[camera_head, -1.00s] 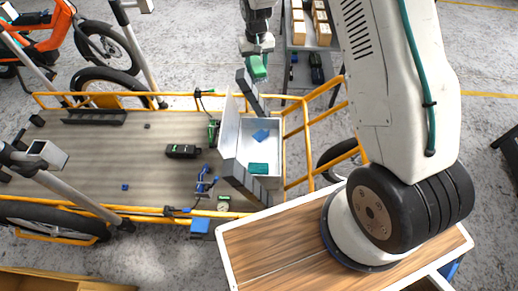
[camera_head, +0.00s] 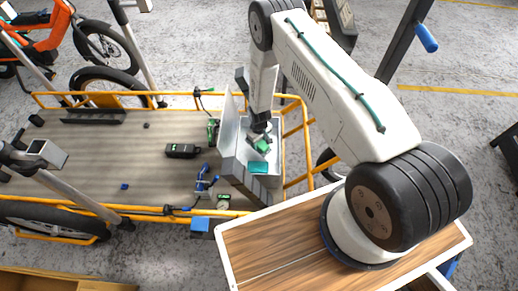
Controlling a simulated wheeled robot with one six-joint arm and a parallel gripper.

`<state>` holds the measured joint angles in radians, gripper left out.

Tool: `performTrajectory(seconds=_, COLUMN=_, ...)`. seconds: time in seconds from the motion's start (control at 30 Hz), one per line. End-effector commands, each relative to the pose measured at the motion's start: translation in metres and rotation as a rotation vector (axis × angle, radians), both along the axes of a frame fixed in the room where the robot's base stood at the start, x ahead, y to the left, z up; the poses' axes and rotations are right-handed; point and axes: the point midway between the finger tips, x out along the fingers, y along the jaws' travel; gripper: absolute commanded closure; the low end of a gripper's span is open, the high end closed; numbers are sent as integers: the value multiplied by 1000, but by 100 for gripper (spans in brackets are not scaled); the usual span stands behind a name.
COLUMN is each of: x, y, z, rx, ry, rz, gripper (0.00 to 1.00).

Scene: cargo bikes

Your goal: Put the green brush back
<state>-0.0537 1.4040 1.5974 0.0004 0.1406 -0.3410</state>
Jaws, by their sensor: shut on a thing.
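The green brush (camera_head: 262,147) is a small green block at the end of my gripper (camera_head: 260,138). My gripper points down inside the open light-grey box (camera_head: 274,151) at the right end of the bike's cargo bed. The gripper is shut on the brush. Whether the brush touches the box floor cannot be told. A teal block (camera_head: 258,167) lies in the box, just nearer the camera than the brush. The arm and gripper hide much of the far part of the box.
The flat cargo bed (camera_head: 90,165) carries a black-and-green device (camera_head: 183,151) and a blue tool (camera_head: 203,180). A yellow rail (camera_head: 294,130) runs beside the box, and its raised lid (camera_head: 229,120) stands on the left. The bed's middle is mostly clear.

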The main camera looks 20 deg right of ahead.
Motion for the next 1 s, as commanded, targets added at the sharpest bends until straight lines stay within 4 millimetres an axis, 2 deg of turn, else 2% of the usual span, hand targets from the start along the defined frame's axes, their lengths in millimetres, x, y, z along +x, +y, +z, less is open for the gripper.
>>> performTrajectory(seconds=0.17, x=1, y=0, z=-13, rx=0, ry=0, rz=-1, gripper=78)
performTrajectory(seconds=0.4, x=0, y=0, z=-47, rx=0, ry=1, rz=-1, gripper=78)
performTrajectory(seconds=0.8, x=1, y=0, z=-53, rx=0, ry=0, rz=-1, gripper=78)
performTrajectory(seconds=0.83, x=1, y=0, z=-52, rx=0, ry=0, rz=-1, gripper=48)
performTrajectory(seconds=0.87, x=1, y=0, z=-52, rx=0, ry=0, rz=-1, gripper=40)
performTrajectory(seconds=0.9, x=1, y=0, z=-52, rx=0, ry=0, rz=-1, gripper=35)
performTrajectory(seconds=1.0, x=1, y=0, z=-52, rx=0, ry=0, rz=-1, gripper=35)
